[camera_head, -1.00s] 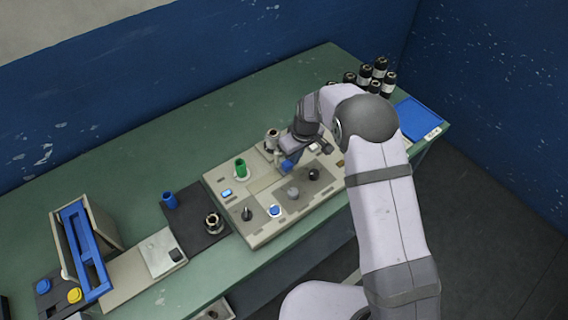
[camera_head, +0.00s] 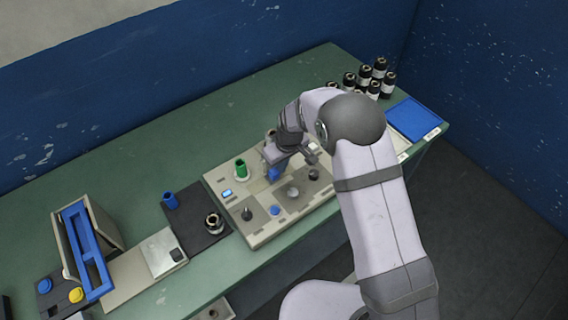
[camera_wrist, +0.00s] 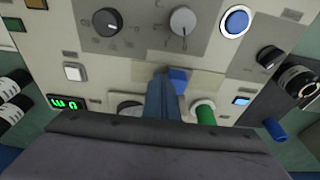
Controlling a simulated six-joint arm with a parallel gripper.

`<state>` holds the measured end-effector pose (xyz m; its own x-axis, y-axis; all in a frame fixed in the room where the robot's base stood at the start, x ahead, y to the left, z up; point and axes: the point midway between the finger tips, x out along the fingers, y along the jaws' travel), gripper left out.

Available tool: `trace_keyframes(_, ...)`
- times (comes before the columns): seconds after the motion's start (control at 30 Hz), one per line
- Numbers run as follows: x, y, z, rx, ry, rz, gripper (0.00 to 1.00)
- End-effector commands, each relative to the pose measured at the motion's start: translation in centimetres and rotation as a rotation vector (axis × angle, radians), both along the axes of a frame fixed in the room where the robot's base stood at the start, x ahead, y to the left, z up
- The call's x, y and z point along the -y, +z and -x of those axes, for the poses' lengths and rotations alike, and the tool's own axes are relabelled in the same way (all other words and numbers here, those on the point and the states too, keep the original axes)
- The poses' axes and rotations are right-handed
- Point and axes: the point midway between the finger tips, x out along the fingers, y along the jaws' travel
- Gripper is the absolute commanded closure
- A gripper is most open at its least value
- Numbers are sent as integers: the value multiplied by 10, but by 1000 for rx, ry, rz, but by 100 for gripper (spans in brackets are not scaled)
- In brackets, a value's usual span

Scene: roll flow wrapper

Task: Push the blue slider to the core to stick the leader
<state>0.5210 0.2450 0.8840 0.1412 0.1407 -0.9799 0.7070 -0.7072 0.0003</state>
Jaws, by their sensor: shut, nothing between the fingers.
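The blue slider (camera_wrist: 178,79) shows in the wrist view as a small blue block on the light panel, right at the tips of my gripper. My gripper (camera_wrist: 162,82) is shut with nothing between its fingers, and its tips are beside the slider; I cannot tell whether they touch. In the head view my gripper (camera_head: 273,172) is low over the panel, right of the green post. The core (camera_head: 271,134) is mostly hidden behind my wrist in the head view, and my gripper covers most of that area in the wrist view.
The panel carries a green post (camera_head: 241,168), a blue button (camera_head: 275,210), dark and grey knobs and a lit display (camera_wrist: 66,102). Left of it are a dark mat (camera_head: 190,222) and a blue frame (camera_head: 83,248). Black rolls (camera_head: 378,68) and a blue tray (camera_head: 414,118) are at right.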

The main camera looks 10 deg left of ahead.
Motion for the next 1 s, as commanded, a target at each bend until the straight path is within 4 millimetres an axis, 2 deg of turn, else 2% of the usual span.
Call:
trace_keyframes(0.83,-33,0,33,-2,3,2,100)
trace_keyframes(1.0,-32,0,32,-1,0,1,100)
